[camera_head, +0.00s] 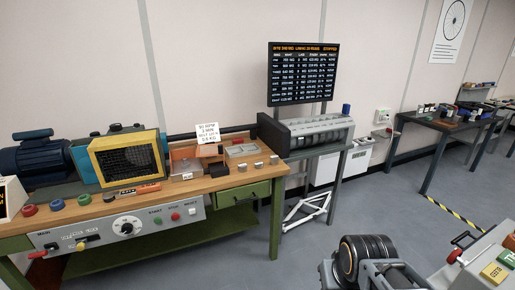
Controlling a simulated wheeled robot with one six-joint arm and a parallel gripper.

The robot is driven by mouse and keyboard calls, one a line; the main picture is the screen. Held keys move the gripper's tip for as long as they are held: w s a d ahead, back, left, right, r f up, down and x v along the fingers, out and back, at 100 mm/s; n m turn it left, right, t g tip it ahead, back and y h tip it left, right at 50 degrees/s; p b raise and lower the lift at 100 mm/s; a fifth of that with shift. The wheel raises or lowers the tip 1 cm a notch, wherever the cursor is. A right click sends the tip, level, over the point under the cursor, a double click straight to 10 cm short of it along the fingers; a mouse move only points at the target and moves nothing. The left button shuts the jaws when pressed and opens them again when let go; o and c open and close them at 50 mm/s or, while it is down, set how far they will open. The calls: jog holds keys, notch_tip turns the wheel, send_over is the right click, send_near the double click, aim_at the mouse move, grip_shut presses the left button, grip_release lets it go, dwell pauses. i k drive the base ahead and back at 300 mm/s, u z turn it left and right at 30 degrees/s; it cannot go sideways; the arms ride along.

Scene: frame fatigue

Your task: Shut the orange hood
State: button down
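A small orange, partly see-through cover (184,154), which looks like the orange hood, is on the wooden workbench (235,181) at the left. It stands just right of a yellow-framed guard (128,158) with a dark mesh. A grey block lies at its lower front. It is too small to tell whether the hood is raised or down.
A blue motor (45,158) sits at the bench's left end. A control panel (128,228) with knobs and buttons runs along its front.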

aim_at(210, 150)
jog(key=z, duration=0.35)
jog(key=i, duration=1)
jog(key=u, duration=0.45)
jog(key=i, duration=0.8)
jog(key=u, duration=1)
jog(key=i, duration=0.25)
jog(key=z, duration=0.2)
jog(key=k, duration=0.45)
jog(key=z, duration=0.55)
jog(key=i, duration=0.35)
jog(key=u, duration=0.9)
jog(key=i, duration=0.55)
jog(key=u, duration=0.5)
